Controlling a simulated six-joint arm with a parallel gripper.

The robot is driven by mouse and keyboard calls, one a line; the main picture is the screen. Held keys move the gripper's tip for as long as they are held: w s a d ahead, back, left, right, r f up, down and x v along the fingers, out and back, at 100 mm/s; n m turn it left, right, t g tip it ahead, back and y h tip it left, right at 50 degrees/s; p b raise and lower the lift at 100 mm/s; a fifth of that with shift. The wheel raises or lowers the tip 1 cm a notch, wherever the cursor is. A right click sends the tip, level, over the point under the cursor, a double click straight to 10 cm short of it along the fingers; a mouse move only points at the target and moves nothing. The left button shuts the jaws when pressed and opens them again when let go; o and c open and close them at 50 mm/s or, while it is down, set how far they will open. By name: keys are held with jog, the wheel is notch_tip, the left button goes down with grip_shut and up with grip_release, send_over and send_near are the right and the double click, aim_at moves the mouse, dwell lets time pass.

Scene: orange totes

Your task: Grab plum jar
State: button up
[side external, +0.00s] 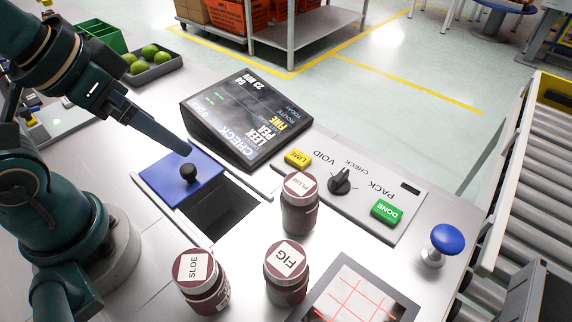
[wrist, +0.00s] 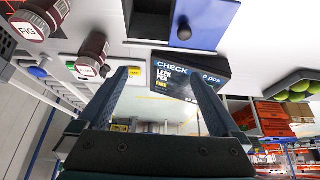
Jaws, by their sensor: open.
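The plum jar (side external: 299,215), dark purple with a lid labelled PLUM, stands upright on the counter in front of the grey control panel. In the wrist view the plum jar (wrist: 93,50) is at the upper left, close beside the left finger in the picture and not between the fingers. My gripper (side external: 184,149) is raised near the black knob of the blue lid, left of the plum jar and apart from it. In the wrist view my gripper (wrist: 157,78) has its fingers spread with nothing held between them.
The fig jar (side external: 286,278) and sloe jar (side external: 203,287) stand nearer the camera. The blue lid (side external: 165,180) lies beside a dark opening (side external: 222,208). A tilted display (side external: 245,118) and control panel (side external: 350,195) are behind. A blue-topped button (side external: 447,239) stands at right.

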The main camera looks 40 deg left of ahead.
jog(key=w+d+r+g, duration=0.2)
jog(key=w+d+r, duration=0.25)
jog(key=r, duration=0.45)
jog(key=n+g, duration=0.1)
jog(key=g, duration=0.3)
send_over(300, 203)
jog(key=w+a, duration=0.1)
jog(key=w, duration=0.1)
notch_tip(300, 203, down, 4)
jog(key=f, duration=1.8)
jog(key=shift+a+f, duration=0.3)
jog(key=shift+w, duration=0.1)
